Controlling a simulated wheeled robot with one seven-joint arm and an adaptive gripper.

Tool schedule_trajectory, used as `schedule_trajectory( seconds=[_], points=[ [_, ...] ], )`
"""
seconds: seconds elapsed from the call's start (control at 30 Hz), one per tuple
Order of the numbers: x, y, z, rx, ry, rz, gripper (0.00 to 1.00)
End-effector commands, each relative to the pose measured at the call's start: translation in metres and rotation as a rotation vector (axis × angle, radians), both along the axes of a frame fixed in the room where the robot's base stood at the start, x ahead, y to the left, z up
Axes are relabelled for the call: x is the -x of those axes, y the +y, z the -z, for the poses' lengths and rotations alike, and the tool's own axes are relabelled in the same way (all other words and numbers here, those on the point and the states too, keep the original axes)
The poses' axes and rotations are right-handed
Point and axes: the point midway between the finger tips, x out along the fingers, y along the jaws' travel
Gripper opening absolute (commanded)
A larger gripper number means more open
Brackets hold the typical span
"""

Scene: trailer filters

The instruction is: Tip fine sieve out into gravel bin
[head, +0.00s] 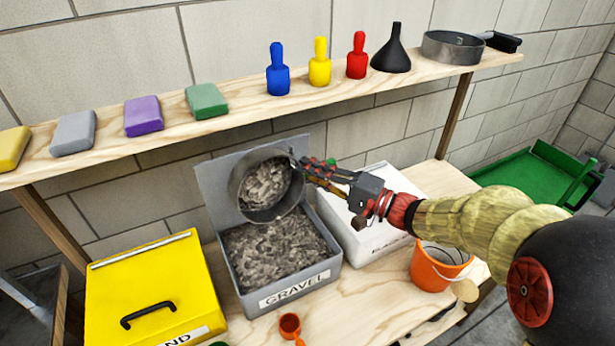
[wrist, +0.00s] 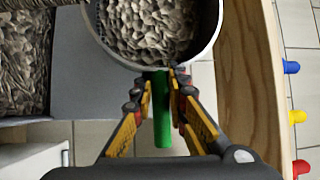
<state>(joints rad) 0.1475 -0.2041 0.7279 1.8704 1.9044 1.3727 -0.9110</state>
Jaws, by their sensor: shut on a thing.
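My gripper (head: 312,168) is shut on the green handle (wrist: 163,115) of a round grey metal sieve (head: 275,214). The sieve hangs in the air above the gravel bin (head: 300,290), tilted with its open side facing the head camera. Grey gravel pieces (head: 265,185) lie in the sieve, and they also show in the wrist view (wrist: 150,28). The bin is grey, labelled GRAVEL, with its lid (head: 215,195) raised at the back and gravel inside. In the wrist view, the bin's gravel (wrist: 22,65) shows at the left, beside the sieve.
A yellow box (head: 150,285) with a shut lid stands left of the bin. A white box (head: 375,235) and orange bucket (head: 438,270) stand right. A small orange scoop (head: 290,325) lies in front. The shelf (head: 235,108) above holds bottles, sponges, a funnel and another round pan (head: 452,48).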

Motion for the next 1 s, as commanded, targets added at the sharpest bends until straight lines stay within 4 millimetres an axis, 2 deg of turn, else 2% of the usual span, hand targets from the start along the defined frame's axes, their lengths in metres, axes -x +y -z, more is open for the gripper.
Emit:
schedule_trajectory(
  seconds=[0.43,1.0],
  points=[
    [0.015,-0.012,-0.015,-0.148,-0.207,0.002,0.00],
    [0.018,-0.014,-0.017,-0.172,-0.244,0.003,0.00]
  ],
)
